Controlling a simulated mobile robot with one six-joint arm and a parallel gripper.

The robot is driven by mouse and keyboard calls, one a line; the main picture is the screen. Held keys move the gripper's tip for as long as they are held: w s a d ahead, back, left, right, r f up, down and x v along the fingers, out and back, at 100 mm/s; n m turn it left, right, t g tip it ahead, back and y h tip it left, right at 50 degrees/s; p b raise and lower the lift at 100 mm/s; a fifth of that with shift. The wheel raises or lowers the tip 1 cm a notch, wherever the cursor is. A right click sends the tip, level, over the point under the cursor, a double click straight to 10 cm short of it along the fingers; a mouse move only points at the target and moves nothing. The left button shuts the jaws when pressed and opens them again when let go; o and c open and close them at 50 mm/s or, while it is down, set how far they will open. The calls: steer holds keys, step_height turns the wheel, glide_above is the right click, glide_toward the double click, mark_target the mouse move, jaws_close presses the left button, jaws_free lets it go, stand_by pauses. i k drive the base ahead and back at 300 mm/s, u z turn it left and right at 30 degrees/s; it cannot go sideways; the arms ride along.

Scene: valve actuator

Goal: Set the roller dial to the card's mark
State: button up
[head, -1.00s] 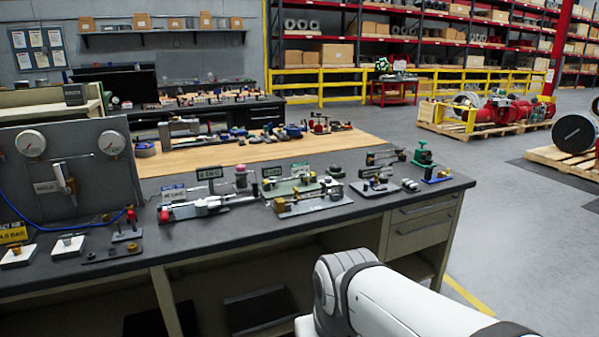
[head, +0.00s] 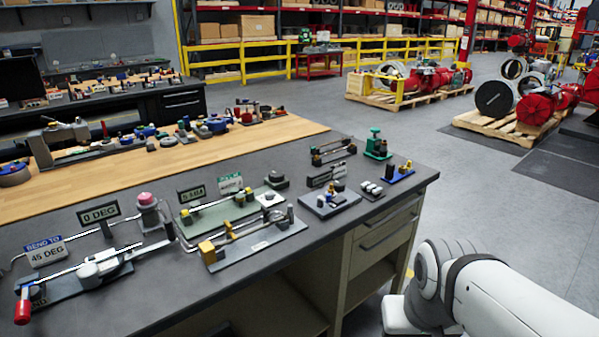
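I cannot tell for sure which part is the roller dial. On the dark bench in the head view, a green-based fixture (head: 228,210) carries a rod with yellow ends. A small dark display (head: 191,194) and a green-and-white card (head: 230,183) stand behind it; the card's mark is too small to read. A dark round part (head: 277,180) sits beside the fixture's right end. To the left, a blue-and-white card (head: 46,251) reads "BEND TO 45 DEG" by a bender with a red handle (head: 23,305), and a display (head: 99,212) reads "0 DEG". My gripper is out of view.
A grey-plate fixture (head: 252,244) lies in front of the green one. Small fixtures stand to the right, including a green press (head: 376,144). A wooden-topped bench area (head: 270,133) lies behind. The floor (head: 480,190) right of the bench is clear.

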mark_target(268, 196)
steer(key=u, duration=0.15)
steer(key=i, duration=1.05)
steer(key=u, duration=0.8)
steer(key=i, duration=0.4)
steer(key=u, duration=0.35)
